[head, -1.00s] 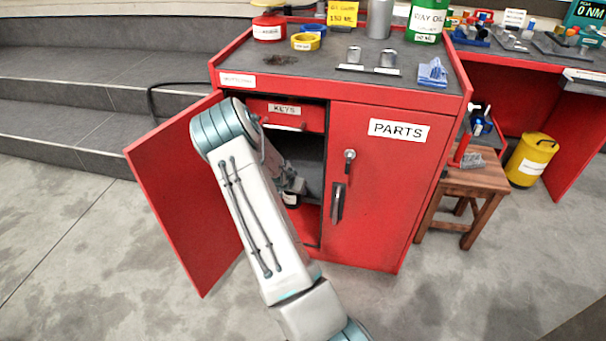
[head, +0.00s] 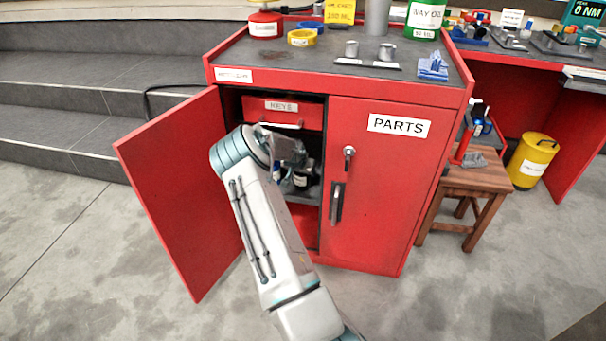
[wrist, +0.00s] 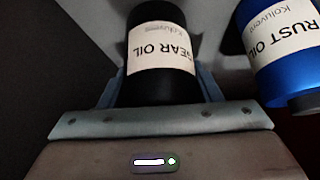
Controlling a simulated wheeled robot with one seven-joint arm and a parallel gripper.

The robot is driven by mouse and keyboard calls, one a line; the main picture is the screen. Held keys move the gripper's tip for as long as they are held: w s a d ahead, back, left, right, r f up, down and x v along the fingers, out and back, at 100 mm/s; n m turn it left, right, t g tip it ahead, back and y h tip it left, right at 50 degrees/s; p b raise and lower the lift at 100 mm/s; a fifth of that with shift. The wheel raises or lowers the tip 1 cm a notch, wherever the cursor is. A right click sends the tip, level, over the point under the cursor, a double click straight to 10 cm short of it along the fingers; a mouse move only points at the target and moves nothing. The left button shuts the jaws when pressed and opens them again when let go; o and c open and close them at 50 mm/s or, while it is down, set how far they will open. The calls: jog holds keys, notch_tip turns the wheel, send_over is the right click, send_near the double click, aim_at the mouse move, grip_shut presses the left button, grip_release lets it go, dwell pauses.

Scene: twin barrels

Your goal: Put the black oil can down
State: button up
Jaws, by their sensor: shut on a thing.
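The black oil can (head: 303,177), labelled GEAR OIL, is inside the open left compartment of the red cabinet (head: 375,215). In the wrist view the black can (wrist: 163,80) sits between the two fingers of my gripper (wrist: 160,92), which are shut on it. Its label reads upside down there. In the head view my gripper (head: 292,155) is partly hidden by my arm. The can is over or on the grey shelf (head: 305,196); I cannot tell whether its base touches.
A blue RUST OIL can (wrist: 282,50) stands beside the black can, a small gap apart. The KEYS drawer (head: 290,113) is just above my gripper. The open red door (head: 180,195) is on the left, and the shut PARTS door (head: 385,180) on the right.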

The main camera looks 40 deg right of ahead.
jog(key=shift+r, duration=0.1)
jog(key=o, duration=1.2)
jog(key=shift+o, duration=0.2)
